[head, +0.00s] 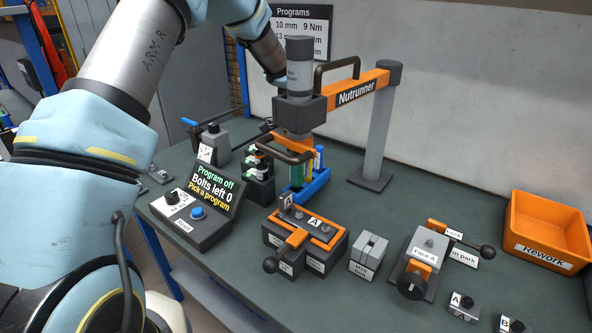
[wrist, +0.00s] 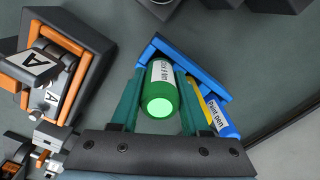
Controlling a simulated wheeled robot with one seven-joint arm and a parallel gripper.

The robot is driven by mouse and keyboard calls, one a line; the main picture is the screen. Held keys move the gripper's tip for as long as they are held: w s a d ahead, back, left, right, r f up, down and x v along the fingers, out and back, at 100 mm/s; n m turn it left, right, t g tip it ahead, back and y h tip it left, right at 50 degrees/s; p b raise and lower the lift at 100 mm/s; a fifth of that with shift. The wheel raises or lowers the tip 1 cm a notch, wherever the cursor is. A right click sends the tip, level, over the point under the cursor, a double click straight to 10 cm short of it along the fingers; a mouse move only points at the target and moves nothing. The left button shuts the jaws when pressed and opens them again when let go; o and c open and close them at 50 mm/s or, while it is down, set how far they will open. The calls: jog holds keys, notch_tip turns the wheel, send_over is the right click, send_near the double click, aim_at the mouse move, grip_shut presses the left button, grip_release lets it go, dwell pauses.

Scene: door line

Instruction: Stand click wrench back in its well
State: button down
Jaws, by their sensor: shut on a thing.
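The click wrench (wrist: 161,98) shows in the wrist view as a green cylinder with a white label and a bright green end facing the camera. My gripper (wrist: 158,82) is shut on it, with a teal finger on each side. A blue holder (wrist: 205,70) lies around and just beyond the wrench. I cannot tell whether the wrench's lower end is inside its well. In the head view the blue holder (head: 321,181) stands behind the orange fixture, and the green wrench (head: 302,173) shows at it, partly hidden by the nutrunner.
A paint pen (wrist: 221,118) stands in the holder beside the wrench. The nutrunner (head: 300,85) hangs close over this spot in the head view. An orange fixture marked A (head: 310,226), a control box (head: 200,212) and an orange Rework bin (head: 545,230) stand around.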

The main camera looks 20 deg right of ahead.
jog(key=shift+c, duration=2)
grip_release()
notch_tip(320, 180, up, 12)
jog(key=b, duration=0.2)
jog(key=shift+r+b, duration=0.1)
jog(key=shift+b, duration=0.2)
jog(key=s+a+f+n, duration=0.1)
jog(key=s+a+n, duration=0.1)
jog(key=a+n, duration=1.55)
jog(key=s+a+f+n, duration=0.1)
jog(key=s+a, duration=0.3)
jog(key=a, duration=0.5)
jog(key=s+a+f+n+t, duration=0.1)
jog(key=s+a+n, duration=0.3)
jog(key=a, duration=0.6)
jog(key=shift+s+t, duration=0.3)
jog(key=shift+s, duration=0.15)
jog(key=shift+a, duration=0.1)
